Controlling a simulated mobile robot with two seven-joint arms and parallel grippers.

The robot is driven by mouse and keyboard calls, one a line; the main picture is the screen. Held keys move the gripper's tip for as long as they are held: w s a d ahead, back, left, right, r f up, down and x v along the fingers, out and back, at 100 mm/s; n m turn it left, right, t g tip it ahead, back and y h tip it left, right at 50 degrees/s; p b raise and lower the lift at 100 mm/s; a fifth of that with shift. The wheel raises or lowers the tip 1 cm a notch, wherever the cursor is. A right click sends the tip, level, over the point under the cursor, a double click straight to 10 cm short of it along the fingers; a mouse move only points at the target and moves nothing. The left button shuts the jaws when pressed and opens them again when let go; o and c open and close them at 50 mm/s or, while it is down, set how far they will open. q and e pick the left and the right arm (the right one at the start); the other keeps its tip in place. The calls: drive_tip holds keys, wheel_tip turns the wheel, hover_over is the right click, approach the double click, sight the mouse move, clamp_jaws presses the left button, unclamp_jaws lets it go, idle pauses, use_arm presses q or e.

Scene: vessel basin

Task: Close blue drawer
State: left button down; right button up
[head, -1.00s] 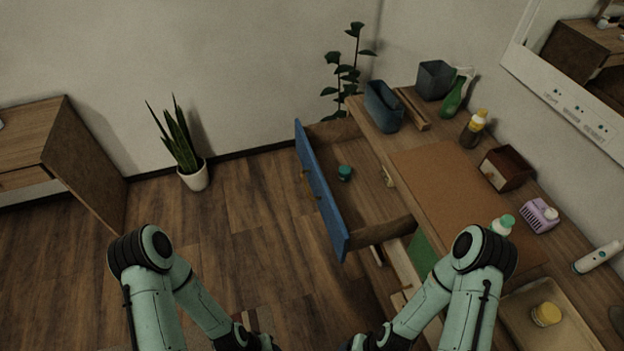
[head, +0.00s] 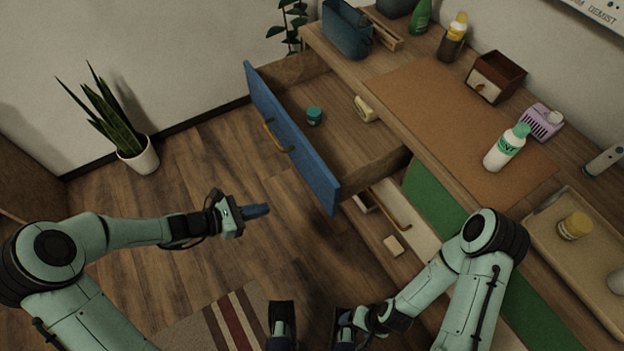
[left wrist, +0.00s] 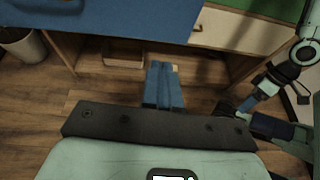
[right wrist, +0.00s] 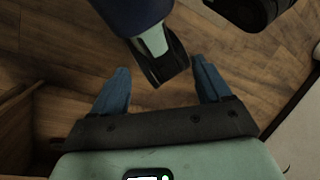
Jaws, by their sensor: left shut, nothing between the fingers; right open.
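The blue drawer (head: 291,136) is pulled well out of the wooden dresser in the head view. A brass handle (head: 276,138) sits on its front, and a small teal jar (head: 314,115) and a cream object stand inside. My left gripper (head: 262,210) is shut and empty, in front of the drawer's near part and apart from it. In the left wrist view the blue front (left wrist: 110,14) spans the top, beyond my shut blue fingers (left wrist: 163,86). My right gripper is open and empty in the right wrist view (right wrist: 162,88), low over the floor.
A green drawer (head: 433,191) and a white drawer front (head: 400,212) are below and right of the blue drawer. The dresser top holds a white bottle (head: 506,147), a tray (head: 545,219) and a wooden box. A potted plant (head: 139,156) stands left. Floor before the drawer is clear.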

sight(313, 177)
use_arm(q)
drive_tip(key=shift+n+t+h, duration=0.3)
drive_tip(key=shift+n+t, duration=0.1)
drive_tip(key=shift+t, duration=0.2)
drive_tip(key=w+d+b, duration=0.1)
drive_tip(key=w+d, duration=0.2)
drive_tip(key=w+d+b, duration=0.1)
drive_tip(key=w+d, duration=0.2)
drive_tip(key=w+d+b, duration=0.1)
drive_tip(key=w+d, duration=0.2)
drive_tip(key=d, duration=0.1)
drive_tip(key=shift+f, duration=0.35)
drive_tip(key=shift+w+d, duration=0.35)
drive_tip(key=shift+d, duration=0.05)
use_arm(e)
drive_tip(key=shift+t, duration=0.5)
drive_tip(key=shift+w+d+f, duration=0.2)
drive_tip(key=shift+w+f, duration=0.4)
drive_tip(key=shift+f, duration=0.3)
drive_tip(key=shift+w+d+f, duration=0.15)
drive_tip(key=shift+w+f, duration=0.4)
drive_tip(key=shift+f, duration=0.3)
